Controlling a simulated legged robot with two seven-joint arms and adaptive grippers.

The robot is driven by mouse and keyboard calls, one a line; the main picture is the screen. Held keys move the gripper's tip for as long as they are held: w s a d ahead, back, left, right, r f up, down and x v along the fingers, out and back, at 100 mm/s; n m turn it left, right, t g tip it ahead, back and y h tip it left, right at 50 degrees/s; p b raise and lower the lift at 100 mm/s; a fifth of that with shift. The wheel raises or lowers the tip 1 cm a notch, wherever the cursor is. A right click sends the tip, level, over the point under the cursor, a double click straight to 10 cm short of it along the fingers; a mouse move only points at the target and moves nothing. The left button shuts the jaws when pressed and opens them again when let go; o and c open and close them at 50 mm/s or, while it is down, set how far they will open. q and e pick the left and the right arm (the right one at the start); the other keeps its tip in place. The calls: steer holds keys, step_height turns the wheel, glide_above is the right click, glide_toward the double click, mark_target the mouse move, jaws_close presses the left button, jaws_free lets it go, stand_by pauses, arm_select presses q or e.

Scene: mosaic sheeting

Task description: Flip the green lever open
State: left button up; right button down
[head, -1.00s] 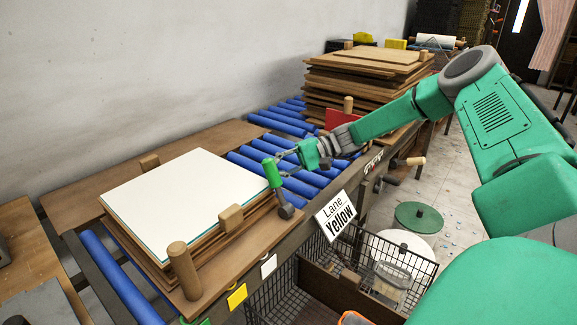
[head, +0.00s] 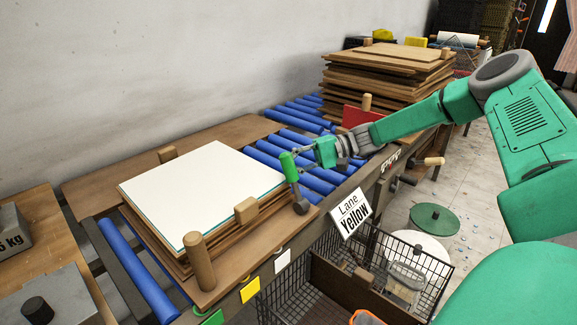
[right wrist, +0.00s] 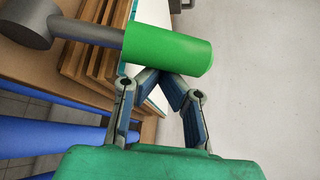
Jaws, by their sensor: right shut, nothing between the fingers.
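The green lever (head: 289,167) stands at the front right corner of the board stack, with a grey shaft and round grey base (head: 300,207). It leans slightly left in the head view. My right gripper (head: 299,152) is shut and empty, with its fingertips at the upper part of the green handle, on its right side. In the right wrist view the green handle (right wrist: 170,49) lies across the picture just beyond the closed fingertips (right wrist: 170,75). I cannot tell whether they touch it. My left gripper is not in view.
A white-topped board stack (head: 205,190) sits left of the lever, with wooden pegs (head: 199,262) around it. Blue rollers (head: 318,180) run behind. A taller board stack (head: 375,75) is at the back. A "Lane Yellow" sign (head: 351,213) and wire basket (head: 400,250) are in front.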

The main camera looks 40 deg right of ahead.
steer(key=shift+s+r, duration=0.1)
steer(key=s+r+n+t+y+b, duration=0.1)
steer(key=s+n+y+b, duration=0.3)
steer(key=s+n+b, duration=0.4)
steer(key=shift+s+d+t+y+b, duration=0.3)
steer(key=shift+t+y+b, duration=0.1)
steer(key=shift+b, duration=0.35)
steer(key=shift+n, duration=0.3)
steer(key=v, duration=1.2)
